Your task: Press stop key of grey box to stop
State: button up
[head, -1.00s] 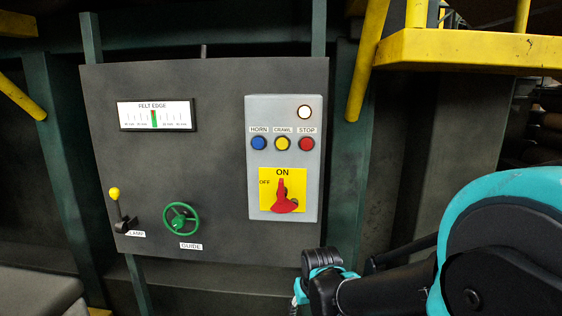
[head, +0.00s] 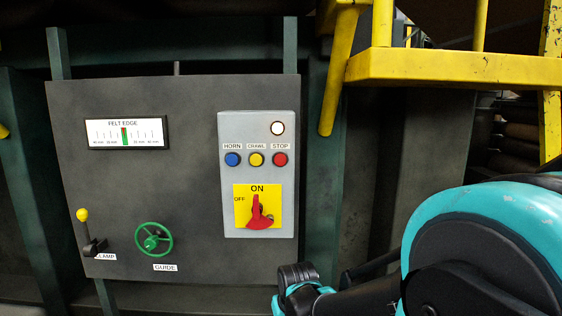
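The grey box (head: 231,190) is fixed on the right part of a dark panel in the head view. The red stop key (head: 280,159) is the right one in its row, under a STOP label. Beside it are a yellow CRAWL key (head: 256,160) and a blue HORN key (head: 232,160). A white lamp (head: 278,128) shows bright above them. A red rotary switch (head: 259,214) on a yellow plate points up to ON. My arm comes in from the lower right, its visible end below the box and apart from it. My gripper's fingers cannot be made out.
The dark panel (head: 180,205) also bears a FELT EDGE gauge (head: 125,133), a green GUIDE handwheel (head: 153,239) and a yellow-knobbed lever (head: 86,232). A yellow platform (head: 455,68) with posts juts out at the upper right, above my arm. The space directly before the box is clear.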

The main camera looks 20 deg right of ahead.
grip_shut()
dwell(1.2)
